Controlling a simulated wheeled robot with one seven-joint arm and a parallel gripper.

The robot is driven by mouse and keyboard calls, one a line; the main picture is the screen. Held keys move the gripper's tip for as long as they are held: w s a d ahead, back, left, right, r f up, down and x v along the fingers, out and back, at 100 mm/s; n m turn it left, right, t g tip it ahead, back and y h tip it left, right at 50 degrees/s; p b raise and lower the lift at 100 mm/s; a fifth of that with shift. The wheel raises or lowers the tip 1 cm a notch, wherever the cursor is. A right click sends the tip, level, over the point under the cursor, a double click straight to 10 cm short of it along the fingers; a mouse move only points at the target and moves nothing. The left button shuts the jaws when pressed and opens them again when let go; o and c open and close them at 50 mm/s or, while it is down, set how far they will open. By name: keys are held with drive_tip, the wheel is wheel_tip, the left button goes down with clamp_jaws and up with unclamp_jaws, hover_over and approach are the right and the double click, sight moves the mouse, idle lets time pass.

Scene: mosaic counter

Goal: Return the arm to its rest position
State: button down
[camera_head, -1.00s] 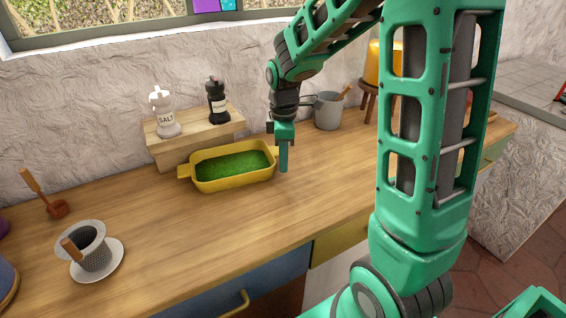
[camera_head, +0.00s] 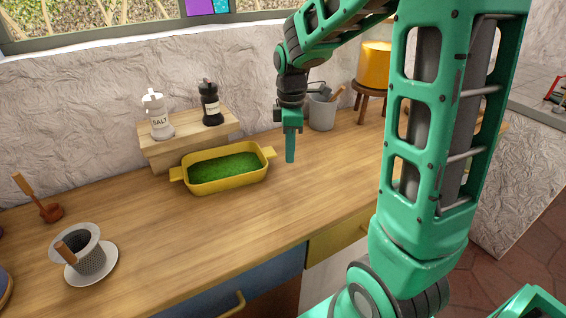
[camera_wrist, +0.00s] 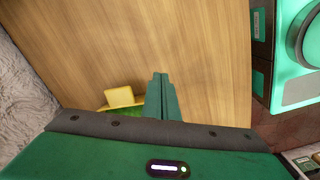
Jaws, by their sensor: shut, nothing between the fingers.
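My gripper (camera_head: 290,158) points down over the wooden counter (camera_head: 190,235), to the right of the yellow baking dish (camera_head: 228,183) and apart from it. Its fingers are shut with nothing between them. In the wrist view, the closed fingers (camera_wrist: 161,98) show over bare wood, with the yellow handle of the dish (camera_wrist: 120,97) close to their left. The dish has something green in it. My arm reaches over the counter from the right side of the head view.
A grey pot (camera_head: 323,112) stands behind my gripper. The counter's middle is clear.

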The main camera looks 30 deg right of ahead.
wheel_tip(320, 180, up, 6)
drive_tip(key=shift+r, duration=0.1)
